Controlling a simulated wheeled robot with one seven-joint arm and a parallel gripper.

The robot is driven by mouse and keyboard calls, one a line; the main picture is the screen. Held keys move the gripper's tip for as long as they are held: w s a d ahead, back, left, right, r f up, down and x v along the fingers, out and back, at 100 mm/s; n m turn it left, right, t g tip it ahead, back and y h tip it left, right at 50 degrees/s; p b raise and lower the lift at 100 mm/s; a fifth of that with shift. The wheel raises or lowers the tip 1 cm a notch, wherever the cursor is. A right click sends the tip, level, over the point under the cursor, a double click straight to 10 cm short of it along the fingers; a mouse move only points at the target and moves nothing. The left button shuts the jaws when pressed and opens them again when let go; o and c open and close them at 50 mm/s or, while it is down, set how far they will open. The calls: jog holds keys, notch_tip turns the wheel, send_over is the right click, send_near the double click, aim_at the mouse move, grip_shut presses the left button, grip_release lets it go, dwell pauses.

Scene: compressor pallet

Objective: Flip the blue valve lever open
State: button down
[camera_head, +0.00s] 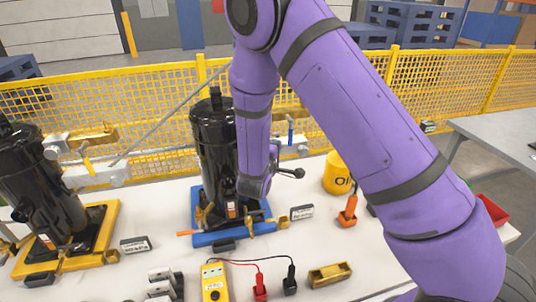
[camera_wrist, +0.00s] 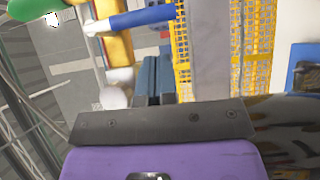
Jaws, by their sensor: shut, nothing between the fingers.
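The blue valve lever (camera_head: 291,130) stands roughly upright by the white pipe fitting, right of the middle black compressor (camera_head: 212,135). In the wrist view the blue lever (camera_wrist: 142,19) crosses the top of the picture beside a yellow-orange part (camera_wrist: 119,45) and pale pipework. My gripper (camera_wrist: 155,62) points toward that area, its two blue-grey fingers together and empty. The lever shows just beyond the fingertips; I cannot tell whether they touch. In the head view my purple arm hangs in front of the compressor, and the fingers cannot be made out.
Another black compressor (camera_head: 42,185) with a yellow lever stands at left. A yellow mesh fence (camera_head: 150,100) runs behind. On the white table are a yellow bucket (camera_head: 337,173), a yellow meter (camera_head: 214,283) with red and black leads, and a brass-coloured block (camera_head: 330,274).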

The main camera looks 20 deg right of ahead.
jog(key=shift+w+d, duration=0.15)
jog(key=shift+d, duration=0.6)
jog(key=shift+w+d, duration=0.1)
jog(key=shift+d, duration=0.6)
